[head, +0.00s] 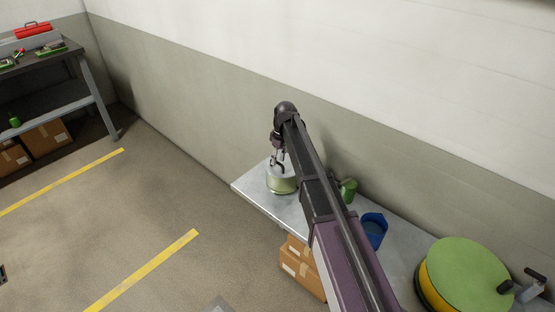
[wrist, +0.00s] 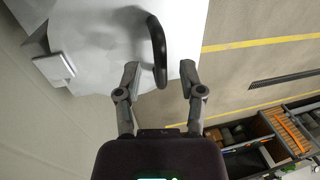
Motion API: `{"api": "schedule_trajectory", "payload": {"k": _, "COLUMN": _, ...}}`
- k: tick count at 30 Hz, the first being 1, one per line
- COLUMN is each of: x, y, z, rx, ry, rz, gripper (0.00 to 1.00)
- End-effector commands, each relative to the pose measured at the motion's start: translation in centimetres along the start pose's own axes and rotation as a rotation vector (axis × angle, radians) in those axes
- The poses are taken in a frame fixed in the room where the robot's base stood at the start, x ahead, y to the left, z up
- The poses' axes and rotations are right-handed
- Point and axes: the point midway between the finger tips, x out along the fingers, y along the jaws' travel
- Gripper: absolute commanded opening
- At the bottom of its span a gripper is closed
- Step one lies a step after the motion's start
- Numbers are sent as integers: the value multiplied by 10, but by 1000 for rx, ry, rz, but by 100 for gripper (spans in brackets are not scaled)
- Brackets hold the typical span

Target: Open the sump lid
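The sump (head: 282,186) is a pale green round vessel on the far end of the grey bench. Its light grey lid (head: 290,170) appears to be on top, partly behind my gripper (head: 278,160). In the wrist view a dark arched handle (wrist: 159,48) stands up over a pale surface that I take for the lid. My gripper (wrist: 159,78) is open, with a finger on each side of the handle's lower end. Gaps show between the handle and both fingers. Whether the lid is fully seated cannot be seen.
The bench (head: 250,190) runs along the wall. On it stand a green object (head: 349,190), a blue container (head: 374,230) and a large green-topped drum (head: 468,272). Cardboard boxes (head: 302,268) sit below. A dark workbench (head: 45,58) stands far left. The floor between is open.

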Motion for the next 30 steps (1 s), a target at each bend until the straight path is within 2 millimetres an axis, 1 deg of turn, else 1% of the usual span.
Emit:
{"api": "schedule_trajectory", "payload": {"k": 1, "x": 0, "y": 0, "z": 0, "rx": 0, "ry": 0, "rz": 0, "gripper": 36}}
{"api": "schedule_trajectory", "payload": {"k": 2, "x": 0, "y": 0, "z": 0, "rx": 0, "ry": 0, "rz": 0, "gripper": 27}}
{"api": "schedule_trajectory", "payload": {"k": 3, "x": 0, "y": 0, "z": 0, "rx": 0, "ry": 0, "rz": 0, "gripper": 15}}
{"api": "schedule_trajectory", "payload": {"k": 4, "x": 0, "y": 0, "z": 0, "rx": 0, "ry": 0, "rz": 0, "gripper": 6}}
{"api": "schedule_trajectory", "payload": {"k": 5, "x": 0, "y": 0, "z": 0, "rx": 0, "ry": 0, "rz": 0, "gripper": 0}}
{"api": "schedule_trajectory", "payload": {"k": 9, "x": 0, "y": 0, "z": 0, "rx": 0, "ry": 0, "rz": 0, "gripper": 0}}
{"api": "schedule_trajectory", "payload": {"k": 10, "x": 0, "y": -2, "z": -3, "rx": -2, "ry": 0, "rz": 0, "gripper": 0}}
{"api": "schedule_trajectory", "payload": {"k": 14, "x": 0, "y": -1, "z": -1, "rx": -1, "ry": 1, "rz": 0, "gripper": 0}}
{"api": "schedule_trajectory", "payload": {"k": 20, "x": -6, "y": 1, "z": -1, "rx": 0, "ry": 1, "rz": 1, "gripper": 0}}
{"api": "schedule_trajectory", "payload": {"k": 26, "x": -19, "y": 5, "z": -1, "rx": 1, "ry": 1, "rz": 2, "gripper": 0}}
{"api": "schedule_trajectory", "payload": {"k": 30, "x": -31, "y": 11, "z": -1, "rx": 1, "ry": 1, "rz": 4, "gripper": 0}}
